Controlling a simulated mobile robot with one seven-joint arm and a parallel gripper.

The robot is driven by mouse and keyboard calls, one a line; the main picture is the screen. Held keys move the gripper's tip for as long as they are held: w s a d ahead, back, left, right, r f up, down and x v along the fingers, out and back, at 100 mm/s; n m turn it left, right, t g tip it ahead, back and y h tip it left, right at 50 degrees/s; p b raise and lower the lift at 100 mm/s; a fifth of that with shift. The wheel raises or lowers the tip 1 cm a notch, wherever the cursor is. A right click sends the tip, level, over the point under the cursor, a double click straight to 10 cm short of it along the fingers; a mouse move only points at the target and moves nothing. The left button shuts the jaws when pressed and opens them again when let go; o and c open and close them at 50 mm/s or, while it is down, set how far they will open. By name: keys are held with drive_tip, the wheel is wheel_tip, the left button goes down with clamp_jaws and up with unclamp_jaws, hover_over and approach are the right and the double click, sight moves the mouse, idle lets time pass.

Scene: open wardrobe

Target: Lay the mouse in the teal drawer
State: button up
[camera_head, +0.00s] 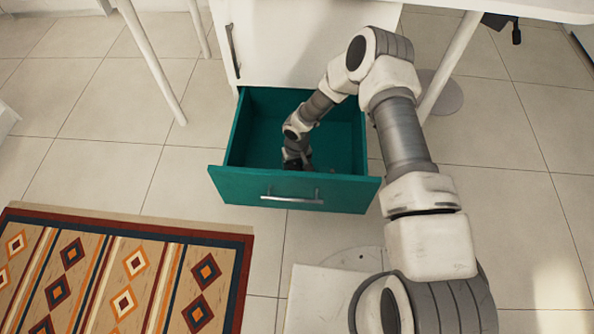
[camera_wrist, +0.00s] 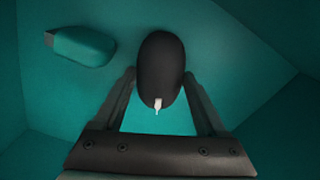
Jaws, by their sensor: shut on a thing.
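The teal drawer (camera_head: 235,187) is pulled open below the white cabinet front in the head view. My arm reaches down into it, and my gripper (camera_head: 297,164) is inside the drawer, low between its walls. In the wrist view my gripper (camera_wrist: 160,82) has its two fingers on either side of the black, rounded mouse (camera_wrist: 160,60), shut on it. A small pale mark shows at the mouse's near end. The teal drawer floor (camera_wrist: 235,60) lies beneath. I cannot tell whether the mouse touches it. In the head view the mouse is not clearly made out.
A rounded teal object (camera_wrist: 82,46) with a greyish end lies in the drawer, left of the mouse. A closed white door (camera_head: 290,40) stands above the drawer. White table legs (camera_head: 150,60) stand to the left. A patterned rug (camera_head: 120,270) lies in front on the tiles.

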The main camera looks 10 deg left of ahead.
drive_tip(key=shift+f, duration=0.15)
drive_tip(key=o, duration=1.5)
drive_tip(key=shift+f, duration=0.15)
